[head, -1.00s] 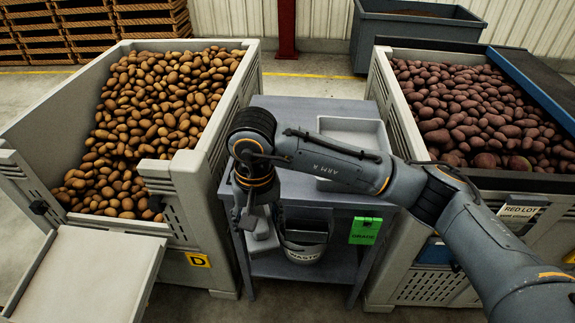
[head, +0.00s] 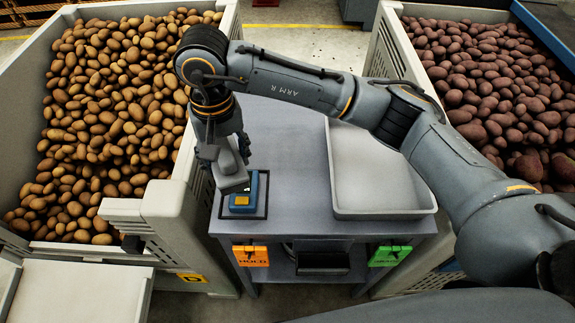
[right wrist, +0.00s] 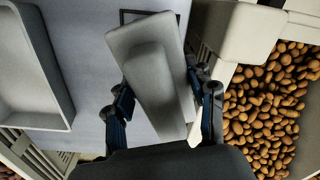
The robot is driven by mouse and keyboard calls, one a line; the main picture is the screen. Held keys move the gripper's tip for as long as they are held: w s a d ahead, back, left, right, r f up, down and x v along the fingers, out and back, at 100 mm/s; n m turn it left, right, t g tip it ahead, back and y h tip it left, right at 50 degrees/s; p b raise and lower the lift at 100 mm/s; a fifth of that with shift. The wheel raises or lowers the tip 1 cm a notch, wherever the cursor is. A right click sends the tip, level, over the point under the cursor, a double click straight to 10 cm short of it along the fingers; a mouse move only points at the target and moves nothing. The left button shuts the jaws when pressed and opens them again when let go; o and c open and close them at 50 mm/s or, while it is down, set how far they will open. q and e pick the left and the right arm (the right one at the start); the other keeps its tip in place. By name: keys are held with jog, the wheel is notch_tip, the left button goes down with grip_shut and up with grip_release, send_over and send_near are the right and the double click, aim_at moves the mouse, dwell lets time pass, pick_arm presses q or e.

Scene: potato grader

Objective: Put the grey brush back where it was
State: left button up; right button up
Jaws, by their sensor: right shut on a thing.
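My right gripper (head: 222,150) is shut on the grey brush (head: 234,178), at the left part of the grey table (head: 290,150). In the right wrist view the brush (right wrist: 150,75) shows as a light grey block with a raised grip, tilted between the two dark fingers. In the head view its lower end is over or just behind a blue block with a yellow patch (head: 250,192). That block sits within a dark square outline (head: 262,214) on the table. I cannot tell whether the brush touches the block or table. My left gripper is not in view.
An empty light grey tray (head: 375,175) is on the table's right. Crates of brown potatoes (head: 120,110) and red potatoes (head: 500,95) flank the table. An orange tag (head: 251,256) and a green tag (head: 390,256) hang at the front. The table's middle is clear.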

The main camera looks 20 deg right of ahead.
jog(key=shift+s+d, duration=0.1)
jog(key=shift+d, duration=0.3)
jog(key=s+d+f+p, duration=0.1)
jog(key=d+p, duration=0.1)
jog(key=d, duration=0.2)
jog(key=p, duration=0.3)
send_over(295, 191)
jog(key=a, duration=0.2)
notch_tip(295, 191, down, 5)
jog(key=shift+s+a+f, duration=0.1)
jog(key=shift+d+f, duration=0.8)
jog(key=shift+f, duration=0.35)
jog(key=f+p, duration=0.1)
jog(key=f, duration=0.2)
jog(key=shift+d+p, duration=0.4)
jog(key=shift+f, duration=0.5)
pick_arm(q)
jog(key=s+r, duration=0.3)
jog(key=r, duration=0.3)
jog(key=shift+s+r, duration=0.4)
